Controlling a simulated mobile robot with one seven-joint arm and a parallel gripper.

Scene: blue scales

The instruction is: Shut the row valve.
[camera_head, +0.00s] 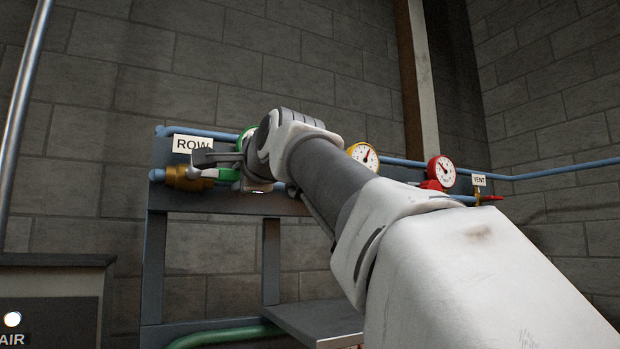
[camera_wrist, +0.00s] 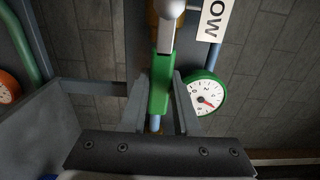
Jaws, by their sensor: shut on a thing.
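The row valve has a brass body (camera_head: 184,178) on the lower blue pipe, under a white ROW sign (camera_head: 192,145). Its green lever handle (camera_head: 228,174) extends to the right of the body and looks roughly in line with the pipe. In the wrist view the green handle (camera_wrist: 160,88) runs between the two fingers of my gripper (camera_wrist: 162,90), which is shut on it. A pale metal end joins the handle at the top of that view. In the head view my gripper (camera_head: 216,160) and wrist hide part of the handle and the pipe.
A green-rimmed gauge (camera_wrist: 207,96) is close beside one finger. A yellow gauge (camera_head: 363,156), a red gauge (camera_head: 441,171) and a VENT tag (camera_head: 479,180) stand farther right along the pipes. A grey shelf (camera_head: 315,322) is below. A block wall stands behind.

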